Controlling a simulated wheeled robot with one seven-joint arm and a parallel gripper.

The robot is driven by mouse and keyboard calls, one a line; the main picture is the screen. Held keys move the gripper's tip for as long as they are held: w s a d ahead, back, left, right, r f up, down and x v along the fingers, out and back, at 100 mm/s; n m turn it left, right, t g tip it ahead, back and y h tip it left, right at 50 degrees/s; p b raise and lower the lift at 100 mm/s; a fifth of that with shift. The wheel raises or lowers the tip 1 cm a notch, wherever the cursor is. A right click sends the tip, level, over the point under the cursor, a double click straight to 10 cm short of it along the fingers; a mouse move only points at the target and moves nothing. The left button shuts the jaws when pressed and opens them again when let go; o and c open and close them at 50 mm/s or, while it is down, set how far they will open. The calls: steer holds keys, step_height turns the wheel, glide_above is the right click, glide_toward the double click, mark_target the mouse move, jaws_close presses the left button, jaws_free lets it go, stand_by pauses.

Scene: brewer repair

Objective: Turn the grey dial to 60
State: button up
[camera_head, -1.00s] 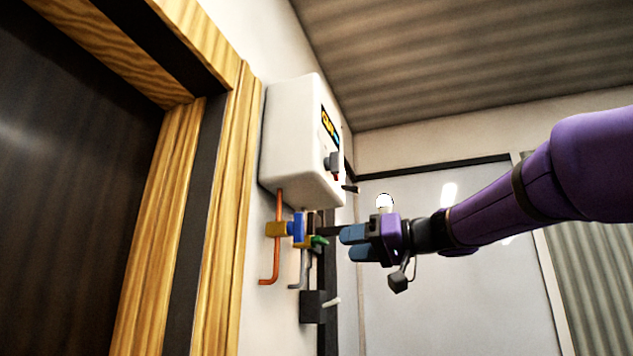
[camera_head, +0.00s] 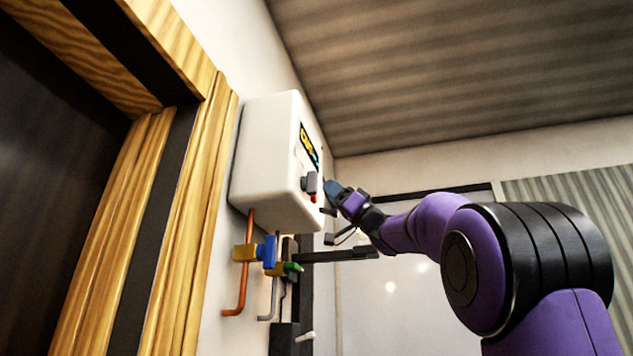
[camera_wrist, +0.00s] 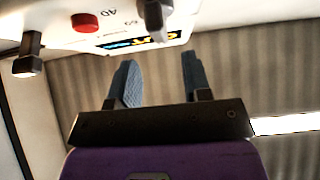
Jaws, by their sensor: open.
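The white boiler box (camera_head: 262,165) hangs on the wall at the centre of the head view. Its grey dial (camera_head: 310,182) sticks out from the front face; in the wrist view the dial (camera_wrist: 154,18) is at the top edge, partly cut off. Beside it are the printed numbers 40 and 60, upside down. I cannot read which number the dial points to. My gripper (camera_head: 334,190) is just right of the dial in the head view. In the wrist view my gripper (camera_wrist: 160,70) has its blue fingers apart and empty, with the dial beyond the gap between them.
A red button (camera_wrist: 85,22) sits beside the dial. A dark knob (camera_wrist: 28,58) projects at the left of the wrist view. Below the box are an orange pipe (camera_head: 239,290), a blue valve (camera_head: 267,250) and a green handle (camera_head: 292,267). A wooden door frame (camera_head: 190,230) stands left.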

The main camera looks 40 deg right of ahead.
mark_target(317, 180)
steer(key=shift+x, duration=3.1)
jaws_close()
